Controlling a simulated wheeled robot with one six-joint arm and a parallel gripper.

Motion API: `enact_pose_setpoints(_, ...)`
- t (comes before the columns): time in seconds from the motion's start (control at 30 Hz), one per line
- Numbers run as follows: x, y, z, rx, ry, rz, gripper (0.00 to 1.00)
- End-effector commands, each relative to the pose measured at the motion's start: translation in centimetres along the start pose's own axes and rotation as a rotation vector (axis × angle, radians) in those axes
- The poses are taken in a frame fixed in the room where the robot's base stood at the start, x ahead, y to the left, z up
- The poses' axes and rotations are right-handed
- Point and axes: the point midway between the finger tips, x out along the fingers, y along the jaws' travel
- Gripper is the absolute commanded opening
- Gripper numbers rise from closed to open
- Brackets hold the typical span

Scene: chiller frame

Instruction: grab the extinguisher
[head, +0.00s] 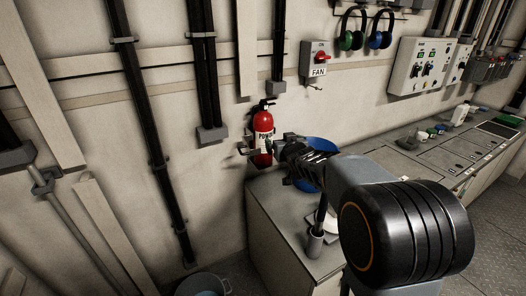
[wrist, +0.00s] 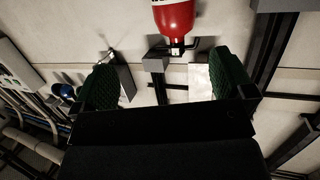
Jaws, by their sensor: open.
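The red fire extinguisher (head: 264,127) with a white label and black valve hangs upright on the wall in the head view. In the wrist view, which looks upside down, the extinguisher (wrist: 175,17) is at the top edge, cut off, with its valve end pointing down the picture. My gripper (head: 268,147) is in front of the extinguisher's lower part in the head view and hides some of it. In the wrist view my gripper (wrist: 167,68) is open, with green-padded fingers wide apart and nothing between them. The extinguisher lies beyond the fingertips, roughly between them sideways.
A FAN switch box (head: 317,60) and earmuffs (head: 351,39) are on the wall. Vertical conduits (head: 150,120) run left of the extinguisher.

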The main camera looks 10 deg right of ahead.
Motion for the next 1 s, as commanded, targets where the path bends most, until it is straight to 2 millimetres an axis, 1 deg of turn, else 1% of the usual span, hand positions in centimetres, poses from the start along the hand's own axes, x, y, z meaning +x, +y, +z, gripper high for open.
enact_pose_setpoints(0.03,1.8,-0.1,1.2,0.001,0.052,-0.024,1.00)
enact_pose_setpoints(0.1,3.2,-0.2,1.1,0.001,0.119,-0.057,1.00)
enact_pose_setpoints(0.3,5.9,-0.7,0.7,0.004,0.217,-0.111,1.00)
enact_pose_setpoints(0.6,11.0,-1.4,-0.7,0.004,0.228,-0.118,1.00)
enact_pose_setpoints(0.8,12.9,-1.6,-1.1,0.004,0.228,-0.118,1.00)
enact_pose_setpoints(1.0,13.6,-1.7,-1.3,0.004,0.227,-0.117,1.00)
